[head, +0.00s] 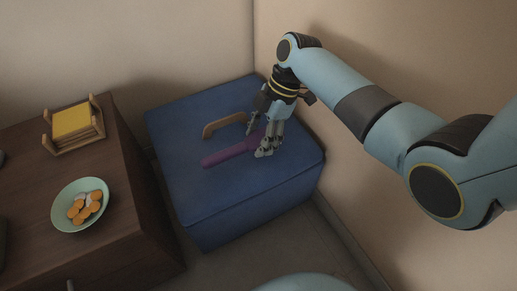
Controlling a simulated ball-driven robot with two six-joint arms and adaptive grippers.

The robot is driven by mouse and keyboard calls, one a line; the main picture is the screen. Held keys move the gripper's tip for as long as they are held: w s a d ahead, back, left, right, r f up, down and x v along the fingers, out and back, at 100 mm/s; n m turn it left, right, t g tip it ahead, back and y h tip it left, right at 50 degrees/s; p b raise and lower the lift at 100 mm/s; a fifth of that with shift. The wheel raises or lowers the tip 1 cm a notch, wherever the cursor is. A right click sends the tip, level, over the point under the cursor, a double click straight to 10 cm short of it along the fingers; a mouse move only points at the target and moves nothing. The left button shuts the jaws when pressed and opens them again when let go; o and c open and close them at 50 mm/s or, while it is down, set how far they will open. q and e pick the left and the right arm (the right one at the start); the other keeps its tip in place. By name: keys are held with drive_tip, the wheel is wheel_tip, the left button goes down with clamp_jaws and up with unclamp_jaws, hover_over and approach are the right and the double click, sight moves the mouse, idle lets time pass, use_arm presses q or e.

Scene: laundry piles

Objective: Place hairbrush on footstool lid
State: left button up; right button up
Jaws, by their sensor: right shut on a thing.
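The blue footstool (205,210) stands in the corner, and its flat lid (180,130) has a tan handle-shaped piece (222,124) on top. The purple hairbrush (228,154) lies along the right-middle part of the lid or just above it; I cannot tell if it touches. My right gripper (263,144) comes down from above over the lid and is shut on the hairbrush at its right end. The fingers hide part of that end. My left gripper is not in view.
A dark wooden cabinet (120,135) stands to the left of the footstool. It holds a pale green bowl (65,218) of orange and white pieces and a wooden holder (85,145) with yellow contents. Walls close in behind and to the right.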

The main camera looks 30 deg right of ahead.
wheel_tip(320, 180, down, 2)
drive_tip(key=shift+s+f+b, duration=0.15)
drive_tip(key=shift+f+b, duration=0.05)
drive_tip(key=shift+b, duration=0.2)
drive_tip(key=shift+f, duration=0.35)
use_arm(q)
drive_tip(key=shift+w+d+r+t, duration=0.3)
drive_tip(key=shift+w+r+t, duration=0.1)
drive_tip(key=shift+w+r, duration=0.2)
use_arm(e)
drive_tip(key=shift+r, duration=0.15)
drive_tip(key=shift+f, duration=0.2)
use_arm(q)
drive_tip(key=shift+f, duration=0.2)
use_arm(e)
drive_tip(key=o, duration=1.2)
